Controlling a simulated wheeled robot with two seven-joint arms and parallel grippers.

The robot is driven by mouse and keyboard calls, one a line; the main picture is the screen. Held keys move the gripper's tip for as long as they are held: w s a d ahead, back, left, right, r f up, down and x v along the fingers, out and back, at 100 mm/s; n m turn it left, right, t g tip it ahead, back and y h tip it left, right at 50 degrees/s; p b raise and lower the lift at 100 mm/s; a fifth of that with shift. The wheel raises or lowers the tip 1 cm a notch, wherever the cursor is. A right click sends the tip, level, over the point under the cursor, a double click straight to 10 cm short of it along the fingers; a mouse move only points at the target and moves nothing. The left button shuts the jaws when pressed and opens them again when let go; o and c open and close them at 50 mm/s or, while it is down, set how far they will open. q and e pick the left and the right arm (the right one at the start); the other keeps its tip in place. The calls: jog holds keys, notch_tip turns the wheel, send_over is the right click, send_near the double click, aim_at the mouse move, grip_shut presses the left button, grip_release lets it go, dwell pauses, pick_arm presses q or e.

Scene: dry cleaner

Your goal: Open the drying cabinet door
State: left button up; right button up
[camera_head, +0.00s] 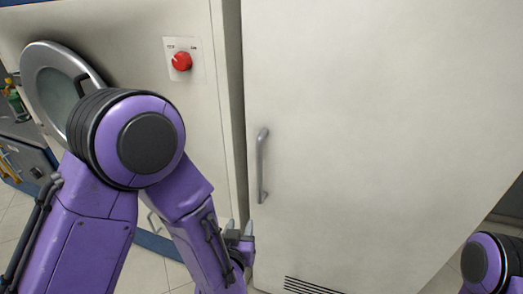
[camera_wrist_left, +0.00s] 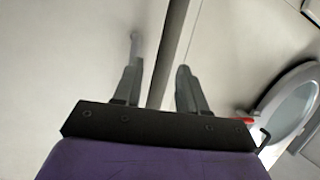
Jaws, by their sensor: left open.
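The drying cabinet door (camera_head: 350,120) is a large off-white panel in the head view, and it looks shut. Its grey vertical bar handle (camera_head: 261,165) is near the door's left edge. My left gripper (camera_head: 240,240) is below and a little left of the handle's lower end, open and with nothing seen between its fingers. In the left wrist view the two fingers of the left gripper (camera_wrist_left: 160,85) are spread apart, with the handle (camera_wrist_left: 135,48) just beyond one fingertip. Of my right arm only a purple part shows at the lower right; its gripper is out of view.
Left of the door stands an off-white machine (camera_head: 130,40) with a red knob (camera_head: 181,61) and a round metal-rimmed door (camera_head: 55,85). A dark gap separates it from the cabinet. A vent grille (camera_head: 305,287) is low on the cabinet door. Tiled floor (camera_head: 130,270) shows at the lower left.

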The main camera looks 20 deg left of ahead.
aim_at(259, 166)
pick_arm(q)
jog(key=w+d+r+m+t+p, duration=0.1)
jog(key=w+d+r+t, duration=0.15)
jog(key=r, duration=1.05)
jog(key=shift+t, duration=0.45)
jog(key=w, duration=0.3)
jog(key=w+p, duration=0.1)
jog(key=w, duration=0.2)
jog(key=w+a+p, duration=0.1)
jog(key=w, duration=0.2)
jog(key=shift+w+f, duration=0.15)
jog(key=shift+f, duration=0.1)
jog(key=shift+w, duration=0.35)
jog(key=shift+f, duration=0.1)
pick_arm(e)
notch_tip(259, 166, up, 4)
jog(key=shift+w+a+f, duration=0.1)
pick_arm(q)
grip_shut()
